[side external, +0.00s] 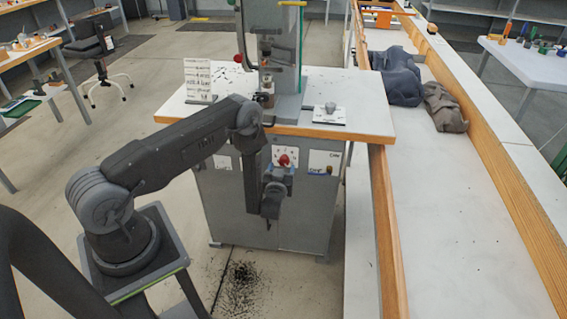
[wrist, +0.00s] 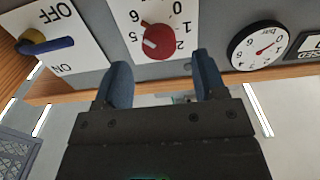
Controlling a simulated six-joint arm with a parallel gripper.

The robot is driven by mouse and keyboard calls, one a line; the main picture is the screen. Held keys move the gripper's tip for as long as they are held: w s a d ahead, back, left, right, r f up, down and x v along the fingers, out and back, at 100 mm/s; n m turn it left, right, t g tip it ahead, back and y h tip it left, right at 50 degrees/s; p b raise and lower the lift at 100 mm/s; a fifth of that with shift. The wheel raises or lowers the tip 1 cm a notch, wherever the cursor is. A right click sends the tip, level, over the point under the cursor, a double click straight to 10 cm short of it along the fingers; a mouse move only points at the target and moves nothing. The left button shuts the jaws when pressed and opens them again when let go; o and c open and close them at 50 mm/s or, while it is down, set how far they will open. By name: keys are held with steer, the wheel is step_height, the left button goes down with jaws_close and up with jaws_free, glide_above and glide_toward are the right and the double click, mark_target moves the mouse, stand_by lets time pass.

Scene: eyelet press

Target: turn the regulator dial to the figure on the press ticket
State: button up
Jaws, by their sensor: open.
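The regulator dial (wrist: 160,42) is a red knob on a white plate with figures around it, upside down in the wrist view. It has a pale mark, but I cannot read its setting surely. In the side view the red dial (side external: 284,160) is on the cabinet front. My gripper (wrist: 162,62) is open and empty, its blue fingers to either side below the knob and apart from it in the picture. In the side view my gripper (side external: 278,177) is just below the dial. The press ticket (side external: 198,81) stands on the table; its handwriting is too small to read surely.
An ON/OFF switch (wrist: 46,46) with a yellow and blue lever and a round gauge (wrist: 257,46) with a red needle flank the dial plate. The press (side external: 277,50) stands on the wood-edged table (side external: 350,92) above. A long bench (side external: 440,190) with dark cloths lies to the right.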

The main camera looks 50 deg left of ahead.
mark_target(283, 162)
steer(key=shift+x, duration=2.05)
steer(key=c, duration=0.9)
